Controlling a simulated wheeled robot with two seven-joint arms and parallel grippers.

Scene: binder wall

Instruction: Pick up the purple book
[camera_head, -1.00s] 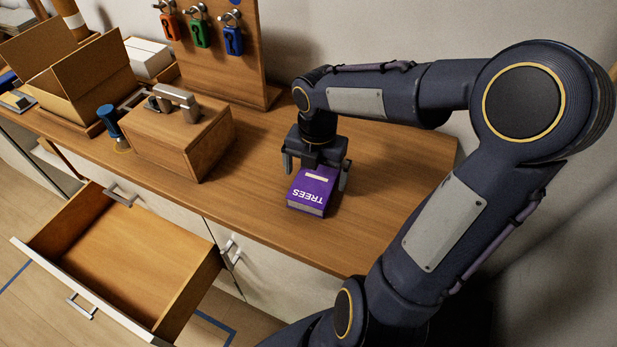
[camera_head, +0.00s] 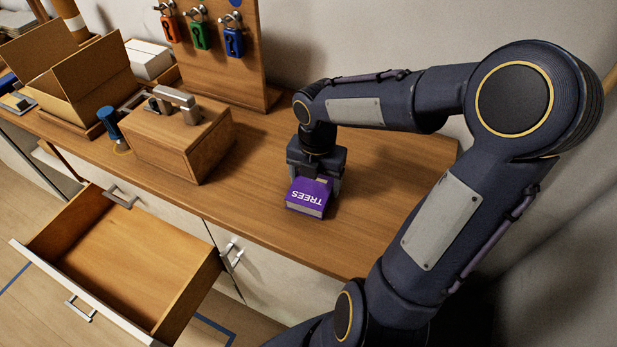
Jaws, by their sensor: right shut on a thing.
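The purple book (camera_head: 308,198) has the word TREES in white on its cover, which reads upside down. It is on the wooden counter or only just above it; I cannot tell which. My right gripper (camera_head: 316,182) points down over the book's far part and is shut on it, with the fingers at its sides. The gripper body hides the book's far end. My left gripper is not in view.
A wooden box (camera_head: 175,135) with a metal handle stands left of the book on the counter (camera_head: 265,205). A padlock board (camera_head: 222,65) stands behind. An open empty drawer (camera_head: 130,260) juts out below. Counter around the book is clear.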

